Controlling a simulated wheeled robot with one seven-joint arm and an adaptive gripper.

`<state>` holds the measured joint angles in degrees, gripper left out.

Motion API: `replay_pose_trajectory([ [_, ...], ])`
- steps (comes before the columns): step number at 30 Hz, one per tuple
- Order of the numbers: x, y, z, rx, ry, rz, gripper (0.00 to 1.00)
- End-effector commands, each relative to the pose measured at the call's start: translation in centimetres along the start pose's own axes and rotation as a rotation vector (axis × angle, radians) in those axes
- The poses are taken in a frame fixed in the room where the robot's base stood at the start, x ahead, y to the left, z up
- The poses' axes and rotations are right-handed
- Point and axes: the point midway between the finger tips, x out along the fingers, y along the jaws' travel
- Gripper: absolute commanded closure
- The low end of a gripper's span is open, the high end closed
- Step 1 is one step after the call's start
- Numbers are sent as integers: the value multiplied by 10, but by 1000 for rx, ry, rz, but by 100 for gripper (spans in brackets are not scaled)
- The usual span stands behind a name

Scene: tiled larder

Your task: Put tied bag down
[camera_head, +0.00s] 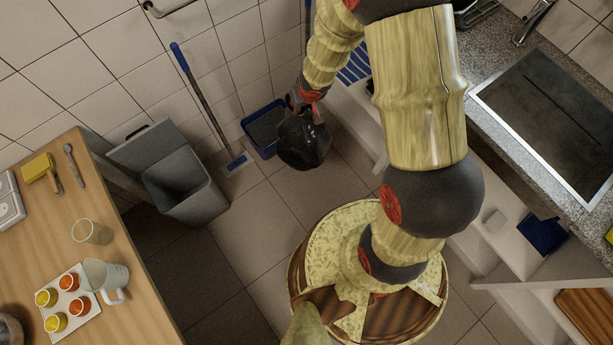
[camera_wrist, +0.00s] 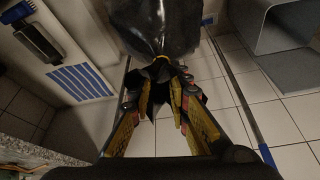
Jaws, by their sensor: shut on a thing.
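The tied bag (camera_head: 303,146) is black and shiny and hangs from my gripper (camera_head: 306,97) in the head view. In the wrist view the bag (camera_wrist: 160,28) fills the top middle, and its gathered neck is between the yellow-sided fingers of my gripper (camera_wrist: 162,90). The fingers are shut on the neck. In the head view the bag overlaps the right side of a blue-rimmed tub (camera_head: 264,133). I cannot tell how far the bag is above the floor.
A grey bin (camera_head: 188,190) with its lid open stands left of the bag; it also shows in the wrist view (camera_wrist: 284,45). A long-handled broom (camera_head: 205,100) leans on the wall. A wooden table (camera_head: 125,235) is at left. Tiled floor (camera_head: 232,238) is clear in between.

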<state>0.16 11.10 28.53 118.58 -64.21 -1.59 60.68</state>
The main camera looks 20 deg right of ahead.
Motion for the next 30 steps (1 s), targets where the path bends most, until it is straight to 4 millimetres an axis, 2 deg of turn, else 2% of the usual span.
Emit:
replay_pose_trajectory([
  [8, 76, -13, 32, -137, -2, -62, 100],
  [12, 126, -21, 56, -233, -5, -103, 100],
  [17, 174, -28, 82, -331, -4, -145, 100],
  [23, 232, -36, 119, -446, -5, -193, 100],
  [30, 301, -44, 170, -583, -5, -251, 100],
])
